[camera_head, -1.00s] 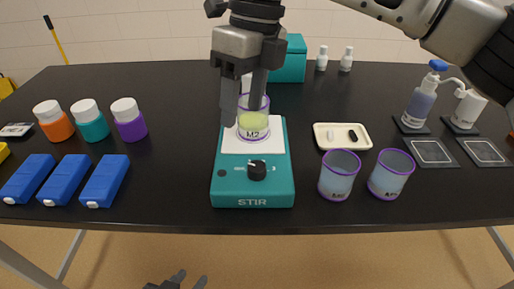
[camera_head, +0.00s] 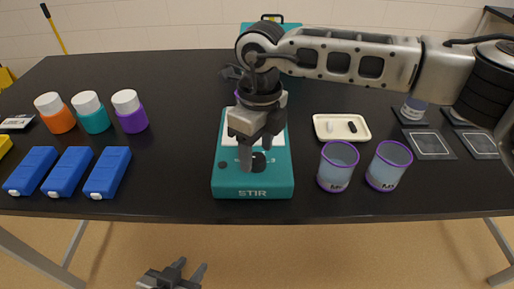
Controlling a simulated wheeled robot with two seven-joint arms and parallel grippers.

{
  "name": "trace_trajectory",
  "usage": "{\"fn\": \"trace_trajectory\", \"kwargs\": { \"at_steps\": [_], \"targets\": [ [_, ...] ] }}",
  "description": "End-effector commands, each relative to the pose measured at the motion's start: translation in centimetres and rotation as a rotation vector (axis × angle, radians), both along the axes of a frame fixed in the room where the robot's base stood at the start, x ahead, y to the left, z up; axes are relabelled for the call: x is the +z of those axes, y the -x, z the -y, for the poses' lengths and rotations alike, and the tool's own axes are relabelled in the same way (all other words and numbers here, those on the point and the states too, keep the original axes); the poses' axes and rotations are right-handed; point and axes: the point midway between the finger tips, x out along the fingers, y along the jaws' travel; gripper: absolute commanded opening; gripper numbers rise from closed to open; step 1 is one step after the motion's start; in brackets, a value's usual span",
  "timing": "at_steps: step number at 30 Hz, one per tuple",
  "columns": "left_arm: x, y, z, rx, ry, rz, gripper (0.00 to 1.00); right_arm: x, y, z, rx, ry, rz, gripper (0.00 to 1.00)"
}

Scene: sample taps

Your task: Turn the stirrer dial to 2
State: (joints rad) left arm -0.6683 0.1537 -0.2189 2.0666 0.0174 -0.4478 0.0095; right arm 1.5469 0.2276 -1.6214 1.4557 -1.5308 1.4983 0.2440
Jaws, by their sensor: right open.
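The teal stirrer (camera_head: 253,186) stands near the table's front edge, marked STIR on its front. Its black dial (camera_head: 259,161) is on the lower part of the top face, partly covered by my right gripper; the pointer's setting is too small to read. My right gripper (camera_head: 256,160) is open, pointing down over the dial, with its fingers at or near the dial's sides; contact cannot be told. The beaker on the stirrer plate is mostly hidden behind my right arm. My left gripper (camera_head: 188,272) is open and empty, low in front of the table.
Two purple-rimmed cups (camera_head: 337,167) (camera_head: 388,167) stand right of the stirrer, with a cream tray (camera_head: 341,127) behind them. Blue boxes (camera_head: 68,170) and capped jars (camera_head: 93,113) stand at the left.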

Motion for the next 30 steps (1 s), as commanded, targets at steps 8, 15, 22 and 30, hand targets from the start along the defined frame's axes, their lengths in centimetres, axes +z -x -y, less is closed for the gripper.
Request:
{"fn": "trace_trajectory", "kwargs": {
  "at_steps": [8, 15, 22, 30],
  "targets": [
    [-0.10, -0.07, -0.05, -0.002, -0.004, -0.002, 0.36, -1.27, 0.06, -0.06, 0.000, -0.001, 0.001, 0.55],
    [-0.16, -0.08, -0.06, -0.002, -0.004, -0.002, 0.36, -1.25, 0.06, -0.05, 0.001, -0.001, 0.001, 0.38],
    [-0.11, -0.11, -0.03, 0.000, -0.004, -0.001, 0.36, -1.22, 0.07, -0.06, 0.000, 0.000, 0.000, 0.10],
    [-0.23, -0.35, 0.16, 0.004, 0.007, 0.009, 0.36, -1.39, 0.08, -0.05, -0.050, 0.000, 0.000, 0.10]
  ]
}}
